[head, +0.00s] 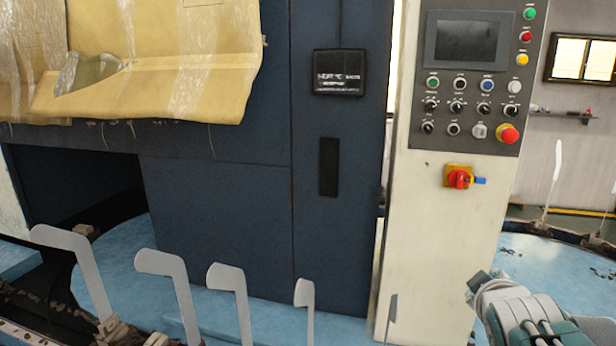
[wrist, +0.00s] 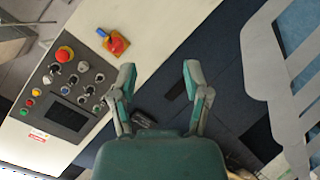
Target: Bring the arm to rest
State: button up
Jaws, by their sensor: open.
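My gripper (wrist: 160,72) is open in the wrist view, its two green-grey fingers spread apart with nothing between them. Beyond the fingers are the pale front of a control column (wrist: 150,45) and a dark blue panel (wrist: 222,55), apart from the fingertips. In the head view, teal and grey parts of my arm show at the lower right corner, in front of the blue floor and right of the column. The fingertips are hard to make out there.
Several grey sock-shaped boards (head: 170,280) stand in a row along the front; they also show at the right of the wrist view (wrist: 275,75). The control panel (head: 468,75) has buttons and a red stop knob (head: 508,134). Brown wrapping (head: 190,60) hangs upper left.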

jog(key=s+a+f+m+g+y, duration=0.2)
jog(key=s+a+f+m+g, duration=0.1)
jog(key=s+a, duration=0.3)
jog(key=s+a+f+m+g+y, duration=0.2)
jog(key=s+a+f, duration=0.3)
jog(key=s, duration=0.5)
jog(key=shift+a+f+m+g, duration=0.25)
jog(key=shift+a+m+g, duration=0.5)
jog(key=shift+a, duration=0.4)
jog(key=shift+w, duration=0.1)
